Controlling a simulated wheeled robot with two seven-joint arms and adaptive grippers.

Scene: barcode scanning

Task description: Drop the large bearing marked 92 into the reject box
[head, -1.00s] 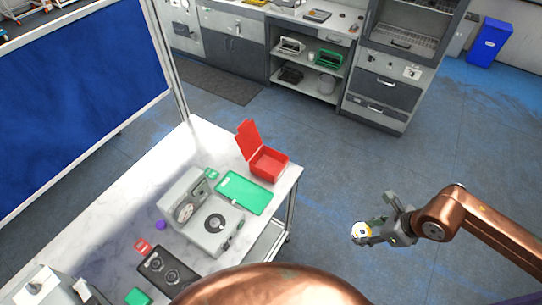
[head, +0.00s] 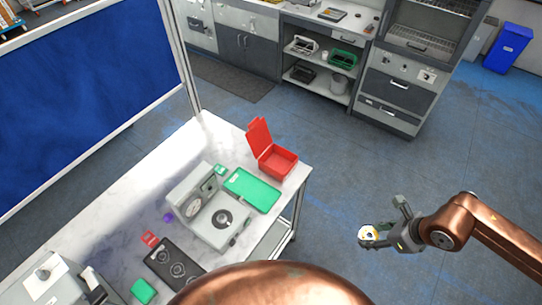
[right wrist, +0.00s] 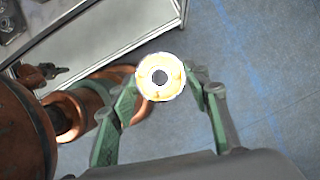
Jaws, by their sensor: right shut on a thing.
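The bearing (head: 368,234), a pale ring with a yellowish face and dark centre hole, is held in my right gripper (head: 378,236), out over the floor to the right of the table. In the right wrist view the bearing (right wrist: 161,77) sits between the two green-grey fingertips. Its marking is too small to read. The red reject box (head: 276,162) stands with its lid up at the table's far right corner, away to the upper left of the gripper. My left gripper is not seen in the head view.
The white table (head: 140,190) carries a green tray (head: 252,190), a grey device with a round plate (head: 218,220), a black plate with round holders (head: 172,265), a red card (head: 150,238) and a small purple item (head: 168,217). Open floor surrounds the gripper.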

